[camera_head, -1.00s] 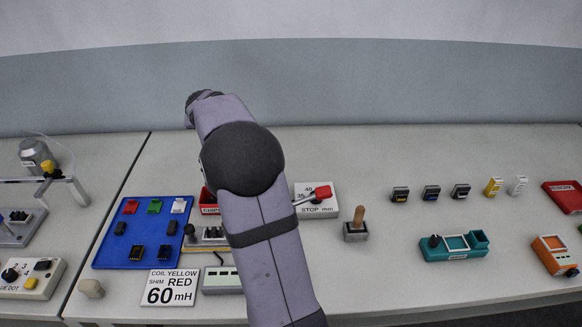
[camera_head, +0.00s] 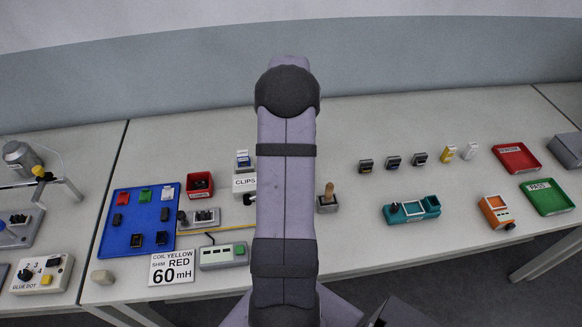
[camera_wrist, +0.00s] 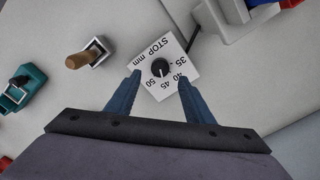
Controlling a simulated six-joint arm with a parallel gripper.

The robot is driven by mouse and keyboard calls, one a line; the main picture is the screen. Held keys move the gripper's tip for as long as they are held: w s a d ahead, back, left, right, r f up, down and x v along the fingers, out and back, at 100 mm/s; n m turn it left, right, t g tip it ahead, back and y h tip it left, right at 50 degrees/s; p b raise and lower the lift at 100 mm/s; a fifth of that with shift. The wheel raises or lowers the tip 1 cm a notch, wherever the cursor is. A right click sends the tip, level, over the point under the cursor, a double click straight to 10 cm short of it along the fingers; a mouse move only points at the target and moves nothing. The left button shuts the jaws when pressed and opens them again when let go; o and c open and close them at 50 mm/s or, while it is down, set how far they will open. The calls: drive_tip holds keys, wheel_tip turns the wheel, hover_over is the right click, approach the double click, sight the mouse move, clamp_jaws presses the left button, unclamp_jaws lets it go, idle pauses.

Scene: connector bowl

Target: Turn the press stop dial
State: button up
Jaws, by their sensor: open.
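The press stop dial is a small black knob (camera_wrist: 160,67) on a white plate marked STOP mm (camera_wrist: 155,47), with numbers 35, 40, 45 and 50 around it. In the wrist view my gripper (camera_wrist: 160,79) is open, with one blue fingertip on each side of the plate's near part. The knob lies between and slightly beyond the tips. The gap between tips and knob is clear; their height above the plate is hard to judge. In the head view my arm hides the dial and the gripper.
A wooden-handled tool in a grey block (camera_wrist: 88,54) stands left of the dial in the wrist view. A teal fixture (camera_wrist: 24,86) lies farther left.

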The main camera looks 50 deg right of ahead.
drive_tip(key=shift+f+p, duration=1.15)
drive_tip(key=shift+f, duration=2.05)
drive_tip(key=shift+c, duration=0.3)
drive_tip(key=c, duration=1)
